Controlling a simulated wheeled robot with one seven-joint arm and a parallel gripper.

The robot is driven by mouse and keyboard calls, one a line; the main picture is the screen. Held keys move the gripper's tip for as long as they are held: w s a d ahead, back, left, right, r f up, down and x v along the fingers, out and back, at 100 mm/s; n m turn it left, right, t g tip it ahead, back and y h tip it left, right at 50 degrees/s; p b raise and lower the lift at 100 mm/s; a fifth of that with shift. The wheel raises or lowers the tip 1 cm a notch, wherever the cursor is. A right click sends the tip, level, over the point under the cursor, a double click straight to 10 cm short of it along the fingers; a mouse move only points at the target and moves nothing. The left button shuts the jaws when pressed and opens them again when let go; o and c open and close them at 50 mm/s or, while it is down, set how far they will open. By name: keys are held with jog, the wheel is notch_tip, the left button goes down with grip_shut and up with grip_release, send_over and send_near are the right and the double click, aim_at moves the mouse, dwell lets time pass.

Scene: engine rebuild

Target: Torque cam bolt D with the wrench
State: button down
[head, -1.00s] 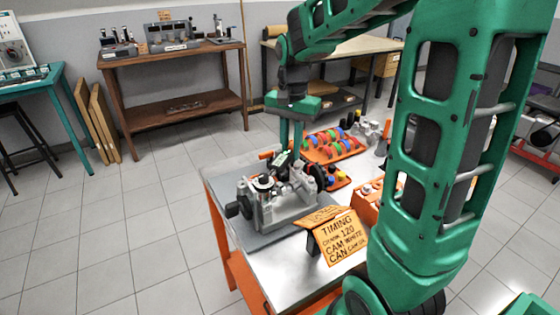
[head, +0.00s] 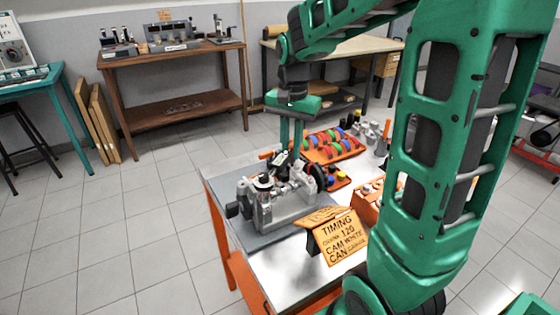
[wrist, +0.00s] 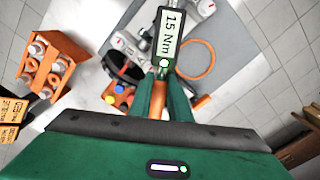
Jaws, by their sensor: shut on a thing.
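The torque wrench has a dark green head with a light display reading 15 Nm (wrist: 168,38) and an orange handle (wrist: 181,107). My gripper (wrist: 160,92) is shut on the wrench. In the head view my gripper (head: 291,152) points down over the back of the grey engine block (head: 285,208) on the workbench. The wrench's far end lies over the engine in the wrist view, but its contact with a bolt is hidden. I cannot pick out cam bolt D.
An orange sign (head: 340,236) reading "TIMING" stands at the bench front. An orange tray of coloured rings (head: 333,147) lies behind the engine. An orange rack (wrist: 52,66) with cylindrical parts stands at the wrist view's left. Bare bench top shows at the front (head: 290,272).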

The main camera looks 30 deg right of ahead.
jog(key=shift+r, duration=1.2)
dwell(2.2)
